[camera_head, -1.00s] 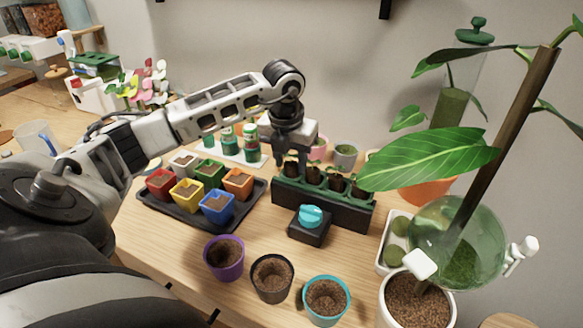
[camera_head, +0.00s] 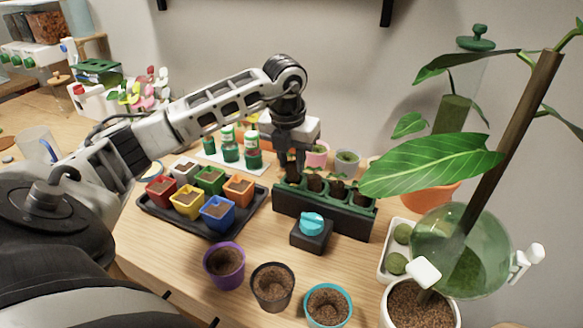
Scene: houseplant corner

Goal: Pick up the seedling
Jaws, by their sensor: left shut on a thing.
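A black seedling tray with a green top (camera_head: 333,222) stands on the table and holds several dark plugs in a row. My left gripper (camera_head: 292,172) points down at the leftmost cell of this tray. It is shut on a seedling there; the fingers hide most of it, and I cannot tell whether it is clear of its cell. My right gripper is not in view.
A turquoise-topped black block (camera_head: 311,231) sits before the tray. Purple (camera_head: 225,265), black (camera_head: 272,287) and turquoise (camera_head: 327,304) soil pots stand in front. Coloured pots fill a black tray (camera_head: 160,215) at left. A large-leaved plant (camera_head: 430,164) overhangs the right.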

